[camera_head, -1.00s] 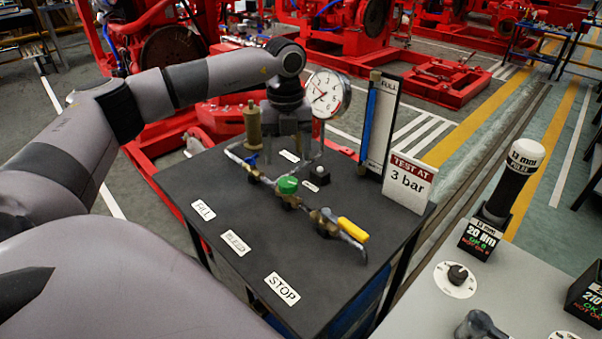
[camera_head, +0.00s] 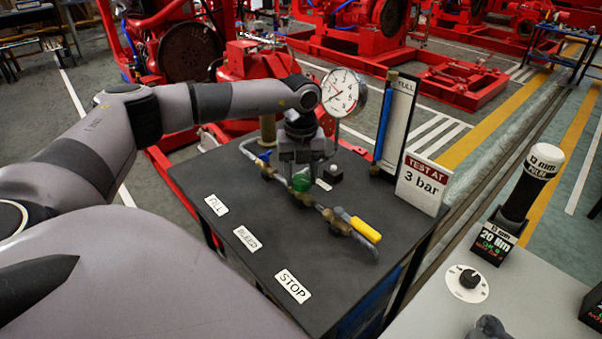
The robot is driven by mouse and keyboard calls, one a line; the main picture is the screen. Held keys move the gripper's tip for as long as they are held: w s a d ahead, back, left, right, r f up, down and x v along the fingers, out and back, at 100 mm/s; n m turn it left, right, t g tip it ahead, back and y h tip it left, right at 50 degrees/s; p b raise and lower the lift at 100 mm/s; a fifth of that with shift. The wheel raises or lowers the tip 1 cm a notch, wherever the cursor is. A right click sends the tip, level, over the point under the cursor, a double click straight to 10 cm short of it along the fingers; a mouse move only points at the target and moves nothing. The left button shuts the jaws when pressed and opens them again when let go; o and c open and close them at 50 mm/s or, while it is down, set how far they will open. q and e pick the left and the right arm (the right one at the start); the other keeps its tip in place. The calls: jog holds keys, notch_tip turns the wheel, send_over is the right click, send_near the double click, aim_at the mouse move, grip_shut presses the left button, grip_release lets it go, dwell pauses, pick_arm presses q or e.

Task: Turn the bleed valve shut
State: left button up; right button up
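Three valves sit in a pipe line on the dark bench top (camera_head: 252,287): a blue-handled one (camera_head: 264,156), a green-knobbed one (camera_head: 300,184) and a yellow-levered one (camera_head: 366,229). The green one is the middle valve, and the middle label (camera_head: 245,238) reads BLEED. My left gripper (camera_head: 303,170) points down right at the green knob and hides its upper part. Whether its fingers touch the knob or how far apart they are is unclear. My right gripper is not in view.
A pressure gauge (camera_head: 341,93) and a tall sight tube panel (camera_head: 398,125) stand behind the gripper. A "TEST AT 3 bar" sign (camera_head: 422,185) stands at the bench's right. A grey table (camera_head: 530,295) with a dial is at lower right. The bench front is clear except for labels.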

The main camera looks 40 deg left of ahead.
pick_arm(q)
jog(key=shift+c, duration=0.4)
jog(key=shift+m, duration=0.3)
jog(key=shift+r+m+p, duration=0.1)
jog(key=shift+m+p, duration=0.25)
jog(key=shift+m, duration=0.25)
jog(key=m+p, duration=0.1)
jog(key=m, duration=0.7)
jog(key=shift+m, duration=0.4)
jog(key=m, duration=0.5)
jog(key=shift+d, duration=0.15)
jog(key=m, duration=0.6)
jog(key=shift+m, duration=0.4)
